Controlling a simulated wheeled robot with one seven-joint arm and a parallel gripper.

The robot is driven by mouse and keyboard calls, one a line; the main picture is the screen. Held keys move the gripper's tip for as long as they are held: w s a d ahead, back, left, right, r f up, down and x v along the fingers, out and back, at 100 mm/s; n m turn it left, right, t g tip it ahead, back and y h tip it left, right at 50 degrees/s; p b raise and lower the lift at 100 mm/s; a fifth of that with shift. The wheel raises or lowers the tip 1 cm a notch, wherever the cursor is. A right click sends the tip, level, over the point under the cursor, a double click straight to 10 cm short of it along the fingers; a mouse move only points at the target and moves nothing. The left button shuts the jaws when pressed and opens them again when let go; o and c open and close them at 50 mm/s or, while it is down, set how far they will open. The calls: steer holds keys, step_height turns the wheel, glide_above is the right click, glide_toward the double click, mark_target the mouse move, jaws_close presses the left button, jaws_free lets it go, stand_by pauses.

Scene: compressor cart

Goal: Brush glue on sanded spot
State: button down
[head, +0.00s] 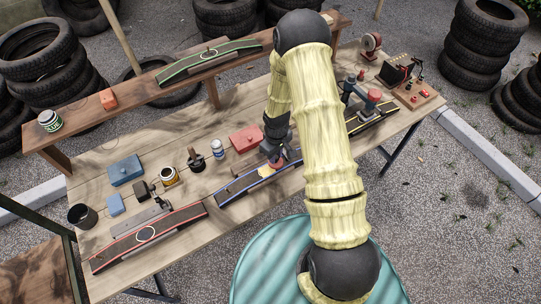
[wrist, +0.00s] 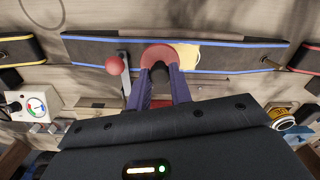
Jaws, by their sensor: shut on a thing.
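The blue-edged dark strip (head: 240,186) lies on the bench and carries a pale yellow patch (head: 265,172). The patch also shows in the wrist view (wrist: 204,55), beside the held tool. My gripper (wrist: 160,74) is shut on a tool with a dark grip and a round reddish end (wrist: 172,52), which is over the strip just left of the patch there. I cannot tell whether the reddish end touches the strip. In the head view my gripper (head: 277,151) is partly hidden by my arm. A dark pot with an upright handle (head: 196,160) stands near an open yellow-labelled tin (head: 169,176).
A red-edged strip (head: 148,236) with a white oval lies left, and a yellow-edged strip (head: 373,118) right. A red box (head: 245,138), a blue box (head: 125,169) and a small bottle (head: 217,149) stand behind. A red-knobbed lever (wrist: 116,66) is close to my gripper.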

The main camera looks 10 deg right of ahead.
mark_target(277, 156)
steer(key=shift+w+d+r+p, duration=0.1)
steer(key=shift+r+p, duration=0.2)
steer(key=shift+r, duration=0.3)
steer(key=shift+w+d+r+p, duration=0.1)
steer(key=shift+r+p, duration=0.2)
steer(key=shift+r, duration=0.25)
steer(key=shift+s+r+p, duration=0.25)
steer(key=shift+r+p, duration=0.3)
steer(key=shift+r, duration=0.2)
steer(key=r+p, duration=0.2)
steer(key=r, duration=0.1)
steer(key=shift+w, duration=0.2)
steer(key=shift+s+r+p, duration=0.2)
steer(key=shift+r+p, duration=0.25)
steer(key=shift+r, duration=0.2)
steer(key=shift+f, duration=0.1)
steer(key=shift+f+b, duration=0.3)
step_height(277, 156, down, 6)
steer(key=m+b, duration=0.2)
steer(key=m, duration=0.1)
steer(key=m+b, duration=0.2)
steer(key=m, duration=0.1)
steer(key=shift+w+d+f+m+b, duration=0.1)
steer(key=shift+f+m+b, duration=0.1)
steer(key=shift+m+b, duration=0.15)
steer(key=shift+r, duration=0.1)
